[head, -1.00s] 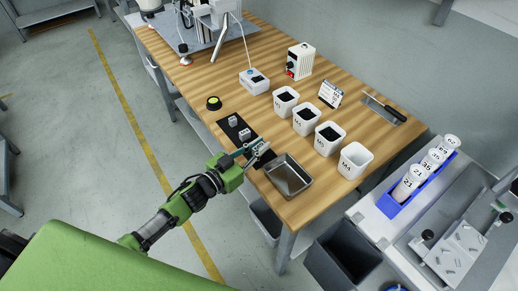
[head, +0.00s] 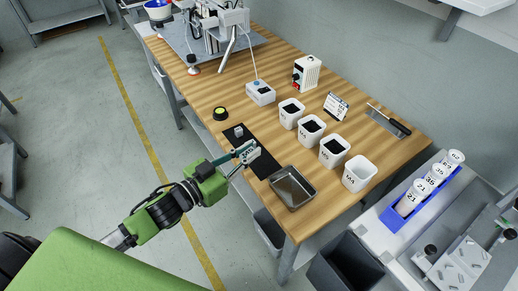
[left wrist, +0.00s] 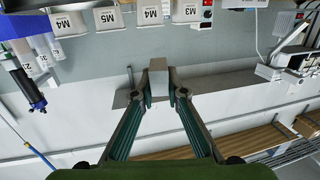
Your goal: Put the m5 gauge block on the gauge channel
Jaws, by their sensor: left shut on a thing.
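My left gripper (head: 247,152) is shut on a small grey block over the black mat (head: 264,167) at the table's near edge. In the left wrist view the grey block (left wrist: 158,72) stands between the two fingertips (left wrist: 158,95). I cannot read any marking on it, so I cannot confirm that it is the m5 gauge block. Another small grey block (head: 239,132) sits on the mat just beyond the gripper. I cannot make out the gauge channel for certain; the gripper covers part of the mat. My right gripper is not in view.
An empty metal tray (head: 291,187) lies right of the mat. A row of white bins, including the M4 bin (head: 358,174), stands behind it. A yellow-topped black button (head: 220,113) and a white box (head: 261,93) are farther back. Bare wood lies between.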

